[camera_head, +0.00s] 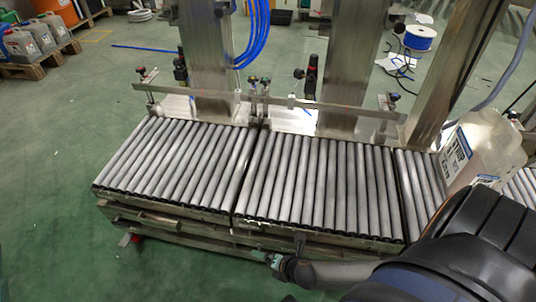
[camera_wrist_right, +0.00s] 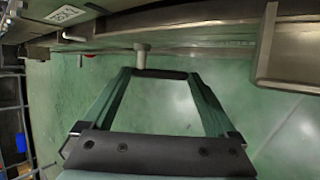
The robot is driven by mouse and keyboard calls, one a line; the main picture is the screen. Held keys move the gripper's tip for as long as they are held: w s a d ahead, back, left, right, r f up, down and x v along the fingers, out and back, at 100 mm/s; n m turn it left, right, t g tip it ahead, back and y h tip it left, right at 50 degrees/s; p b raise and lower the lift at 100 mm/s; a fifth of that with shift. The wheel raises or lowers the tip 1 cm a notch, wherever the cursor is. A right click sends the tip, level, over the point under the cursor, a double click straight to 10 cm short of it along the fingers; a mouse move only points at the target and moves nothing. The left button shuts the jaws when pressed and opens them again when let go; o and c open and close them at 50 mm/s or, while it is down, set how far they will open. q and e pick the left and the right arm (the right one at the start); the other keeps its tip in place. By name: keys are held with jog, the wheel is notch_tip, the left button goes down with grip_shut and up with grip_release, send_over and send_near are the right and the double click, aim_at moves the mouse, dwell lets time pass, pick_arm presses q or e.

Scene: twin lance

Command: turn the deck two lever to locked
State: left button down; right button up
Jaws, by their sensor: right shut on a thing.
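My right gripper (camera_head: 264,256) is at the front lower edge of the middle roller deck (camera_head: 315,190), just below its frame. In the right wrist view my right gripper (camera_wrist_right: 160,76) has its two green fingers on either side of a dark bar-shaped lever handle (camera_wrist_right: 160,74) and is shut on it. A short pale stem (camera_wrist_right: 141,55) joins the handle towards the deck frame. In the head view the handle is too small and covered to make out, and its lock position cannot be told. My left gripper is not in view.
A left roller deck (camera_head: 180,160) and a right one (camera_head: 420,190) adjoin the middle deck. A red-tipped part (camera_head: 130,239) sticks out under the left deck. A white jug (camera_head: 480,150) stands on the right deck. A metal guide rail (camera_head: 225,98) runs behind. Green floor (camera_head: 60,220) is clear at left.

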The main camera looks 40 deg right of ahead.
jog(key=o, duration=1)
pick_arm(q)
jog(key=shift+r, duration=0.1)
pick_arm(e)
jog(key=shift+s, duration=0.1)
pick_arm(q)
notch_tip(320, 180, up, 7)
jog(key=p, duration=0.6)
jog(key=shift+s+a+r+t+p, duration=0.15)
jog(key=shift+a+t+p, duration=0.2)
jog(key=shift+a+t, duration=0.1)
pick_arm(e)
jog(key=v, duration=1.2)
jog(key=shift+s+r, duration=0.1)
jog(key=shift+r, duration=0.05)
